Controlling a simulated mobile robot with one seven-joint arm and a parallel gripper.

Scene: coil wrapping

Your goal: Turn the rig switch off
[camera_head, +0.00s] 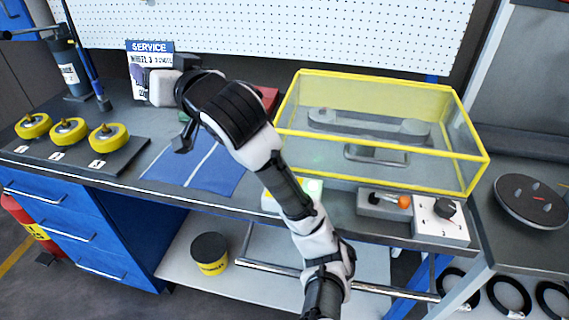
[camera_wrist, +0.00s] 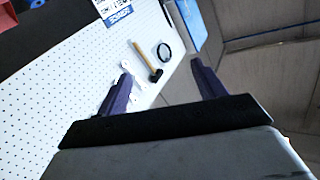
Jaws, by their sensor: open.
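A white box with a black rotary knob (camera_head: 445,208) sits at the front right edge of the bench. Left of it, a grey box carries a lever with an orange tip (camera_head: 403,201). Which of the two is the rig switch cannot be told for sure.
A yellow-framed clear enclosure (camera_head: 380,172) stands behind the control boxes, with a grey arm-shaped part inside. Three yellow spools (camera_head: 68,131) stand on a tray at left. A blue mat (camera_head: 195,168) lies below my arm. A round black disc (camera_head: 532,200) is on the right table.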

